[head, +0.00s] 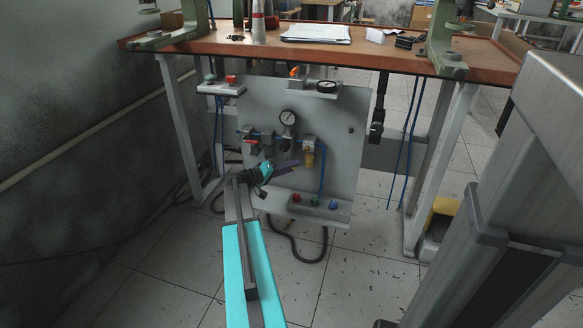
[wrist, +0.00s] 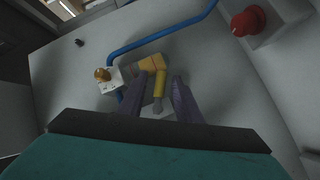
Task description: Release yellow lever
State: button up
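The yellow lever (wrist: 160,82) shows in the wrist view as a short yellow bar with a grey end, joined to a yellow elbow piece beside a blue hose. In the head view the yellow part (head: 309,158) is small, on the right half of the grey panel. My gripper (wrist: 159,78) is open, its two purple-grey fingers apart. In the wrist view the lever appears between the fingers, with a gap on its right; contact on the left cannot be told. In the head view my gripper (head: 293,165) is just left of and below the yellow part.
The panel (head: 340,180) hangs below a wooden-topped bench (head: 250,42) and carries a gauge (head: 288,117), a blue hose (head: 322,178) and a button box (head: 319,208). A red button (wrist: 245,22) shows at upper right in the wrist view. Bench legs flank the panel.

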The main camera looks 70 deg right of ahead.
jog(key=p+v, duration=0.2)
jog(key=v, duration=1)
jog(key=shift+w+a+p, duration=0.2)
jog(key=shift+a+p, duration=0.2)
jog(key=shift+w, duration=0.1)
